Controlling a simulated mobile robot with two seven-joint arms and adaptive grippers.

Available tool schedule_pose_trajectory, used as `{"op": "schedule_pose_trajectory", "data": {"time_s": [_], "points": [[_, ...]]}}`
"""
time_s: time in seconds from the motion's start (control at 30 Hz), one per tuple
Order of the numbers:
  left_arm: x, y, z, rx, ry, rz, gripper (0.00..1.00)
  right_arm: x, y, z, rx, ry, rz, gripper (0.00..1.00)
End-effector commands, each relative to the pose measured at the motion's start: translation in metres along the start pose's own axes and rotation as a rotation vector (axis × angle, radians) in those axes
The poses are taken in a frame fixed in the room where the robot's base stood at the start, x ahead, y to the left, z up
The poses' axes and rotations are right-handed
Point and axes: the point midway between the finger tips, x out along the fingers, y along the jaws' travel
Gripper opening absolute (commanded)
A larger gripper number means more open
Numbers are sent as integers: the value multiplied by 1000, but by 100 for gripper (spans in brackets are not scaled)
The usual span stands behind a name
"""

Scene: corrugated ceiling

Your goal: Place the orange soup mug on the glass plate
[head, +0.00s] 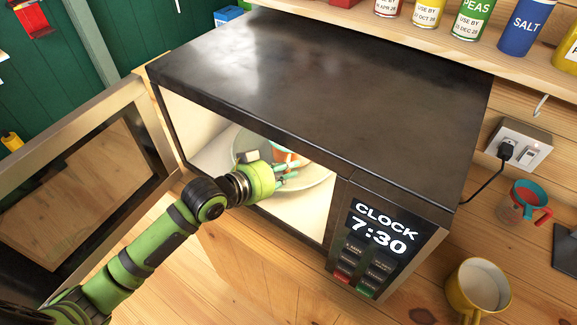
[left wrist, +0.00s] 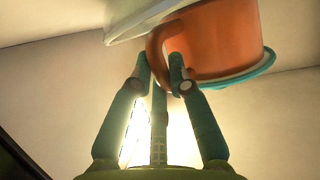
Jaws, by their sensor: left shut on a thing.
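The orange soup mug (head: 291,158) is inside the open microwave, over the glass plate (head: 316,180). In the left wrist view the mug (left wrist: 220,42) shows its orange side, its teal rim and its curved handle, with the picture turned so that the rim is low. My left gripper (head: 290,179) reaches in through the opening, and its teal fingers (left wrist: 160,68) are shut on the mug's handle. A pale edge of the plate (left wrist: 150,18) shows close to the mug's base. I cannot tell whether base and plate touch. The right gripper is not in view.
The microwave (head: 330,85) has its door (head: 85,185) swung open to the left, beside my arm. A yellow mug (head: 462,305) and a clear red-and-teal cup (head: 517,203) stand on the counter at right. A shelf with several cans (head: 475,18) is above.

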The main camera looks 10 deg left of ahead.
Motion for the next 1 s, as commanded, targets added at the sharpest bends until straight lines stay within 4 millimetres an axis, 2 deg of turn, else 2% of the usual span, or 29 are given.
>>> {"op": "schedule_pose_trajectory", "data": {"time_s": [0.1, 0.37, 0.4, 0.47, 0.83, 1.0], "points": [[7, -2, -2, 4, 13, -1, 0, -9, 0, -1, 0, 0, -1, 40], [11, -3, 3, 5, 13, 0, 0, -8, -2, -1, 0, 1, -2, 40], [11, -2, 7, 1, 2, 0, 22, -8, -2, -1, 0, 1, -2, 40], [11, -3, 7, 1, 2, 0, 42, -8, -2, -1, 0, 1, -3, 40], [9, -3, 7, 1, 3, -1, 42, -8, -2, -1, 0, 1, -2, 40], [-10, -3, 9, 3, 2, -1, 42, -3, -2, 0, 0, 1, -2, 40]]}}
